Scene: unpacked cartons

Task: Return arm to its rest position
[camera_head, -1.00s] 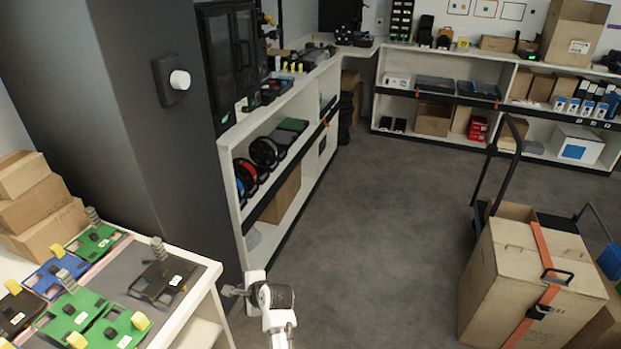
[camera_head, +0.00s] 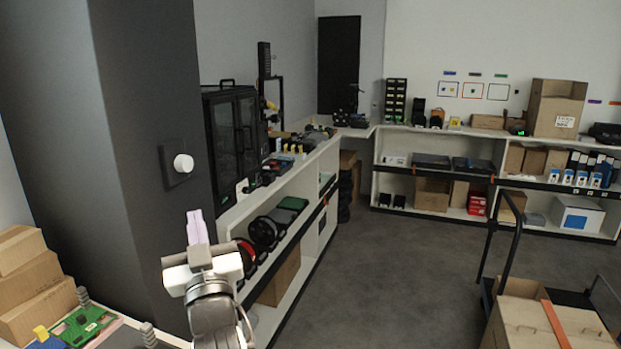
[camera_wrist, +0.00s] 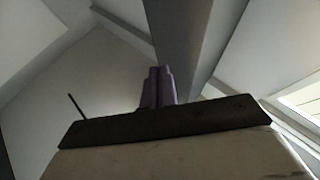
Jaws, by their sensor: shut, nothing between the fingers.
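My gripper (camera_head: 197,226) is raised in the lower left middle of the head view, with its pale purple fingers pointing up. The fingers are together and hold nothing. In front of the dark grey pillar, my white wrist and arm rise from the bottom edge. In the wrist view, the two purple fingers (camera_wrist: 157,87) stand side by side and closed, against the ceiling and a grey beam. No object is between them.
The dark pillar (camera_head: 130,130) stands behind and left of my gripper. A low white shelf (camera_head: 322,232) with spools runs to its right. A table with green boards (camera_head: 82,326) is at lower left. A cart with a carton (camera_head: 530,322) is at lower right. Open floor lies between.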

